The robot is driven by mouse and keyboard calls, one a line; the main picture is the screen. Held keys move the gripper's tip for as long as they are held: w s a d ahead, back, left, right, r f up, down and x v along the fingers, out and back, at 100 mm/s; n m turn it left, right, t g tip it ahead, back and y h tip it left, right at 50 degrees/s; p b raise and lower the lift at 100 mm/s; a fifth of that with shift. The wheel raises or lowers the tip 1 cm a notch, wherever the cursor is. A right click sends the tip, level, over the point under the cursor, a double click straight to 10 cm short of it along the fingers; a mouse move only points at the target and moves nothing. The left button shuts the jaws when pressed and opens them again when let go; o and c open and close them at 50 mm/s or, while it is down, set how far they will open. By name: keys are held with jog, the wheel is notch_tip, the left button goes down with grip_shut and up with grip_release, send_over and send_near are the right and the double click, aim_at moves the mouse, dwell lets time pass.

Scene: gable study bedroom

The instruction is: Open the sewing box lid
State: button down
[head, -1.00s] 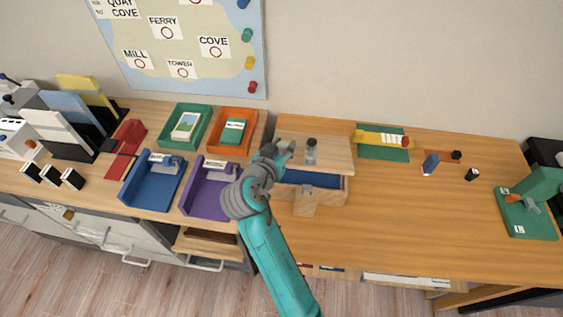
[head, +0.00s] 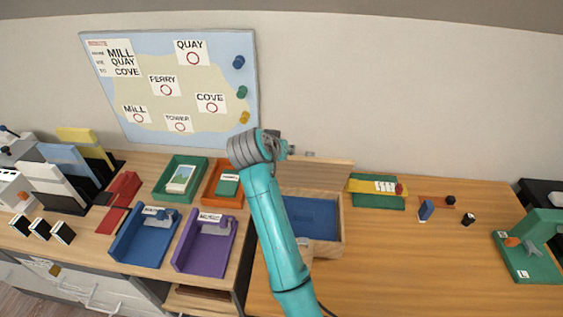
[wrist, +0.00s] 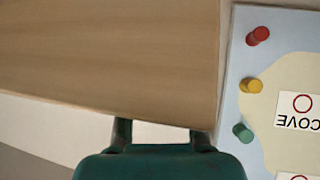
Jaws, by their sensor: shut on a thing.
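The sewing box (head: 340,222) is a light wooden box on the desk, with a blue interior (head: 312,217) now widely exposed. Its wooden lid (head: 325,173) stands raised at the back of the box, near the wall. The lid also fills the upper left of the wrist view (wrist: 100,55). My gripper (wrist: 160,135) is shut on the lid by its edge, with the fingers at that edge in the wrist view. In the head view my arm hides part of the box's left side and most of the gripper.
Left of the box stand a purple tray (head: 187,262), a blue tray (head: 127,252), an orange tray (head: 211,197) and a green tray (head: 162,190). A map board (head: 215,125) hangs on the wall behind. The desk right of the box (head: 400,255) is mostly clear.

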jog(key=shift+g, duration=0.9)
jog(key=shift+w+d+f, duration=0.1)
jog(key=shift+w+f, duration=0.2)
jog(key=shift+w, duration=0.4)
jog(key=shift+w+a+f, duration=0.1)
jog(key=shift+w+f, duration=0.25)
jog(key=shift+w, duration=0.4)
jog(key=shift+w+d+f, duration=0.1)
jog(key=shift+w+f, duration=0.2)
jog(key=shift+w, duration=0.4)
jog(key=c, duration=0.8)
grip_release()
jog(key=shift+s, duration=0.1)
jog(key=shift+s+a+r, duration=0.1)
jog(key=shift+a+r, duration=0.4)
jog(key=shift+r, duration=1.7)
jog(key=shift+s+a+r, duration=0.1)
jog(key=shift+a+r, duration=0.4)
jog(key=shift+r, duration=1.75)
jog(key=shift+s+a+r, duration=0.1)
jog(key=shift+a+r, duration=0.4)
jog(key=shift+r, duration=1.7)
